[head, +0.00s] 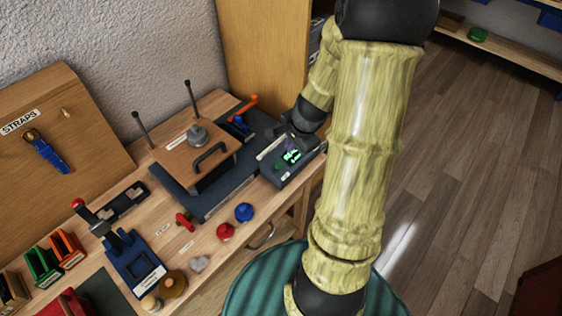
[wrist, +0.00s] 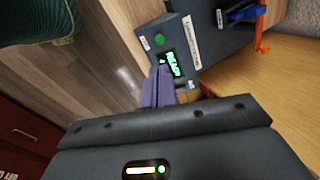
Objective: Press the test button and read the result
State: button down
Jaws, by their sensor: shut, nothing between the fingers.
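The tester is a dark grey box (head: 284,174) at the right end of the bench. In the wrist view its top (wrist: 186,33) shows a round green button (wrist: 159,39) and a small black display (wrist: 173,64). The display has lit green characters, which are too small and tilted to read with certainty. My gripper (wrist: 156,72) has purple fingers, shut together with nothing held. The fingertips are over or beside the box's edge near the display, and the button is apart from them in the picture. I cannot tell whether they touch the box. In the head view the display (head: 291,156) glows green under my wrist.
A wooden board with a black handle (head: 209,156) and two upright posts stands left of the box. A blue clamp with an orange handle (wrist: 242,14) is close by. Red and blue knobs (head: 244,212) lie in front. Open floor (head: 450,170) is at the right.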

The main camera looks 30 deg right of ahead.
aim_at(279, 167)
jog(key=p+x, duration=0.1)
jog(key=x, duration=1.2)
jog(key=shift+f, duration=0.1)
jog(key=shift+b+x, duration=0.6)
jog(key=shift+x, duration=0.25)
jog(key=shift+s+a+f, duration=0.15)
jog(key=shift+s, duration=0.05)
jog(key=shift+f, duration=0.1)
jog(key=p+v, duration=0.1)
jog(key=v, duration=1.3)
jog(key=shift+w+r, duration=0.25)
jog(key=shift+r, duration=0.1)
